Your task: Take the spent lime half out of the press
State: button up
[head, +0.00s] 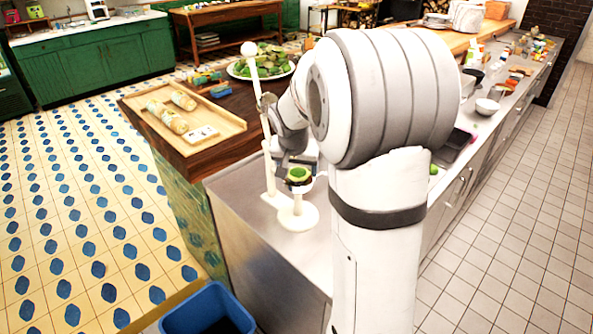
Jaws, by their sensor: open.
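The cream-white press (267,150) stands on the steel counter near its front left corner, its long lever raised and ending in a ball knob. The green lime half (298,173) sits in the press's cup, above the round white base. My gripper (299,164) is open, close above and behind the lime half. My arm hides part of the gripper, so I cannot tell whether the fingers touch the lime.
A wooden tray (165,136) with wrapped rolls lies left of the press. A plate of limes (261,75) is behind it. A blue bin (207,310) stands on the floor at the front. Bowls (487,107) and small items crowd the right counter.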

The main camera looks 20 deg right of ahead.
jog(key=shift+c, duration=0.4)
jog(key=c, duration=0.7)
